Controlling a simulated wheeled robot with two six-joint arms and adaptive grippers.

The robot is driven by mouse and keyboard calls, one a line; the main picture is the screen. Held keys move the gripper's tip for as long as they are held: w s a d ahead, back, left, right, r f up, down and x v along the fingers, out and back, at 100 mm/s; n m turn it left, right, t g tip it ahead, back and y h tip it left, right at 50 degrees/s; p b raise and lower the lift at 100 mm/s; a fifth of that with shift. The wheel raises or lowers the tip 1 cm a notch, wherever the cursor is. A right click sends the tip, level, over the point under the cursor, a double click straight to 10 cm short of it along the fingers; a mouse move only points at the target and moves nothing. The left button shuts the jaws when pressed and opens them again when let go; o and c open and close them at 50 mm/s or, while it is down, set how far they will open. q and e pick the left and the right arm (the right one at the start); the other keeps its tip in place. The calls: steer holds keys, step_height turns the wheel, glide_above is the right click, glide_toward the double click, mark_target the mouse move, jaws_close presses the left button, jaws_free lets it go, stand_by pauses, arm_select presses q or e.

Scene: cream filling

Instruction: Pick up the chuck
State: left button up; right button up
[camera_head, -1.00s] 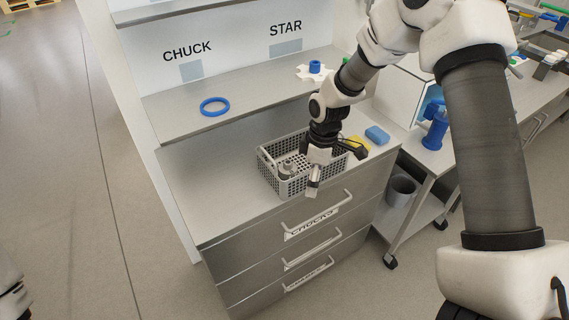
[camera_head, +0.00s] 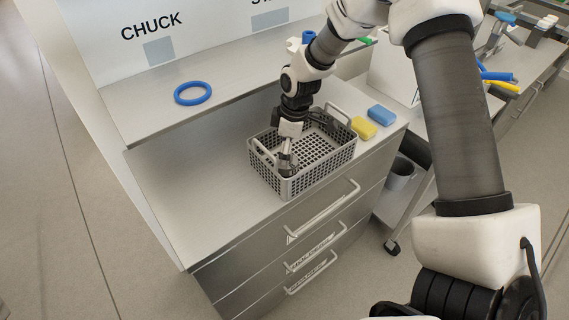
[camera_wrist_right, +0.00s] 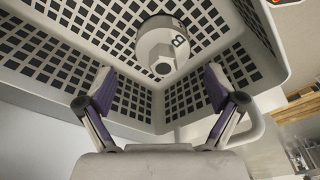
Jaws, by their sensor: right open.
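The chuck (camera_wrist_right: 162,45) is a light grey round metal piece with a dark "B" mark and a hexagonal end, inside the grey mesh basket (camera_wrist_right: 45,92). In the head view the basket (camera_head: 318,178) stands on the counter. My right gripper (camera_wrist_right: 160,92) is open and empty, its two purple-padded fingers spread inside the basket. The chuck lies ahead of and between the fingers, apart from them. In the head view my right gripper (camera_head: 287,160) reaches down into the near-left part of the basket and largely hides the chuck. My left gripper is out of view.
A yellow block (camera_head: 364,127) and a blue block (camera_head: 381,115) lie right of the basket. A blue ring (camera_head: 193,103) lies on the shelf (camera_head: 150,120) above, below the CHUCK label. The counter left of the basket (camera_head: 195,190) is clear. Drawers are below.

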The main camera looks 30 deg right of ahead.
steer(key=f, duration=0.3)
steer(key=shift+s+f+p, duration=0.3)
steer(key=shift+f+p, duration=0.05)
steer(key=shift+p, duration=0.05)
steer(key=shift+w+f, duration=0.25)
steer(key=shift+f, duration=0.05)
steer(key=shift+s+a+r, duration=0.1)
steer(key=shift+s+r, duration=0.05)
steer(key=c, duration=1.8)
steer(key=shift+o, duration=0.2)
